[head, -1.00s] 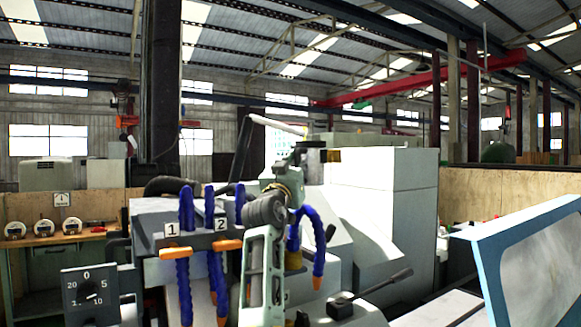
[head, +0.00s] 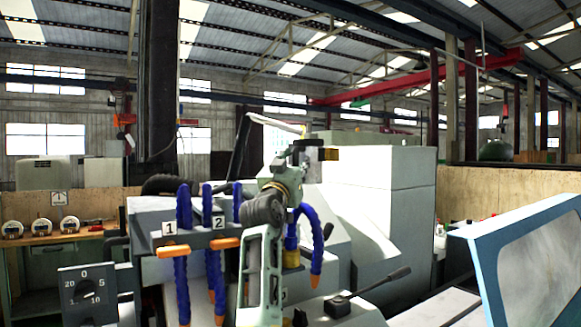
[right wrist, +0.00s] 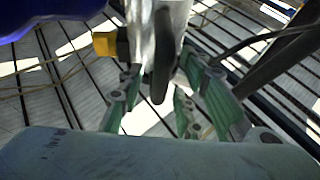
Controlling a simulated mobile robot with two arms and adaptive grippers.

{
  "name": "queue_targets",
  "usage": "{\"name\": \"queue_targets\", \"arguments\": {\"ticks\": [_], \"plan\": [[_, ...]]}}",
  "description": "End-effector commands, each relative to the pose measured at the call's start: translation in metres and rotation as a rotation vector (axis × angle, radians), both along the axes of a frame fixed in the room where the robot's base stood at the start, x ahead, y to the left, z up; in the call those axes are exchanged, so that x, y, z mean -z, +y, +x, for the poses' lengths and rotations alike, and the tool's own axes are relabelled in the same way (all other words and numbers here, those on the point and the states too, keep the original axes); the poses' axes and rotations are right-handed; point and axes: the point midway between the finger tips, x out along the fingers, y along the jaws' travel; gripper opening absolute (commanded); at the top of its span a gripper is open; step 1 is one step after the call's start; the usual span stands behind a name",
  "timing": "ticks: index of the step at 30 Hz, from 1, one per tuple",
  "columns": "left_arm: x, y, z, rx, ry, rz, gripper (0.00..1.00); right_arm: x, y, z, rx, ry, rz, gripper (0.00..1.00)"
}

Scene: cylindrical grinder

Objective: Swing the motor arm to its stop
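The grinder's grey-white housing (head: 385,185) stands at centre in the head view. Above its front is a black block with a yellow end (head: 331,154); a pale rod (head: 278,124) rises behind it. I cannot tell for certain which of these belongs to the motor arm. My right gripper (head: 292,166) is just below and left of the black block. In the right wrist view its green fingers (right wrist: 160,75) stand apart on either side of a dark upright bar (right wrist: 162,55), with gaps showing. The yellow piece (right wrist: 105,43) is left of them. My left gripper is out of view.
Blue hoses with orange tips (head: 182,255) hang at the grinder's front left, and another blue hose (head: 314,245) curves close by my right arm. A black lever (head: 385,281) sticks up at lower right. A blue-framed panel (head: 520,260) stands at right.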

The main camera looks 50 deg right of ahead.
Motion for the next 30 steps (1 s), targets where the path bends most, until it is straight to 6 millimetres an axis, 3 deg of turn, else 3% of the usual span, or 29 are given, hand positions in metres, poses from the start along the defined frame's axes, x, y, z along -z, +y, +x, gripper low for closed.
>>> {"name": "queue_targets", "arguments": {"ticks": [5,19,24,30], "plan": [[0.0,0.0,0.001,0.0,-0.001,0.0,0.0,0.01,0.02,-0.007,-0.002,0.0,0.0,0.32],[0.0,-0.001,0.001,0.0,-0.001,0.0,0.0,0.011,0.115,-0.048,-0.003,-0.002,0.001,0.32],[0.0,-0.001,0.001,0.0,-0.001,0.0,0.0,0.011,0.13,-0.055,-0.001,0.0,0.002,0.32],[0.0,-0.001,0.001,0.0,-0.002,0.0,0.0,0.011,0.134,-0.057,0.0,0.0,0.001,0.32]]}}
